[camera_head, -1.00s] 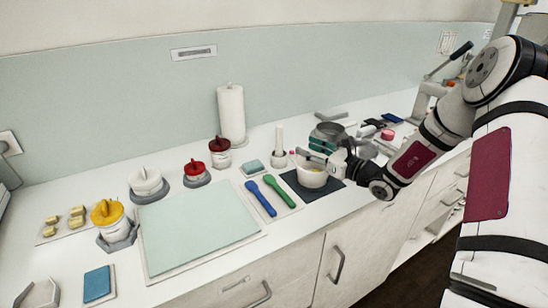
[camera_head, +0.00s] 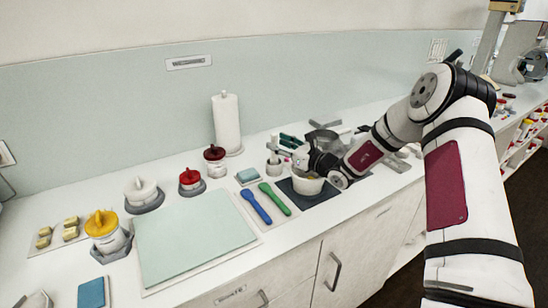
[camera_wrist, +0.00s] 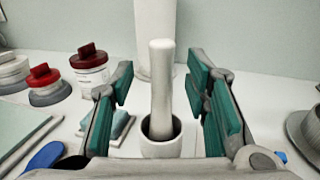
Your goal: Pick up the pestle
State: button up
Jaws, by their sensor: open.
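The pestle (camera_wrist: 161,88) is a pale, smooth rod with a rounded top. It stands upright in a small white cup with a dark inside (camera_wrist: 160,149). In the wrist view my gripper (camera_wrist: 164,90) is open, with a green-padded finger on each side of the pestle and gaps to both. The pestle also shows in the head view (camera_head: 275,142), left of the green fingertips. The gripper reaches toward it from the right, low over the counter. The pestle's lower end is hidden inside the cup.
A white bowl (camera_head: 306,185) on a dark mat (camera_head: 322,197) sits just below my gripper. A paper towel roll (camera_head: 227,125) stands behind the pestle. Blue (camera_head: 256,207) and green (camera_head: 275,199) spatulas and a light blue sponge (camera_head: 247,175) lie nearby.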

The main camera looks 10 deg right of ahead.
jog(key=shift+x, duration=1.45)
jog(key=shift+w+d, duration=0.1)
jog(key=shift+c, duration=0.6)
grip_shut()
notch_tip(320, 180, up, 10)
jog(key=shift+r, duration=0.1)
jog(key=shift+d, duration=0.1)
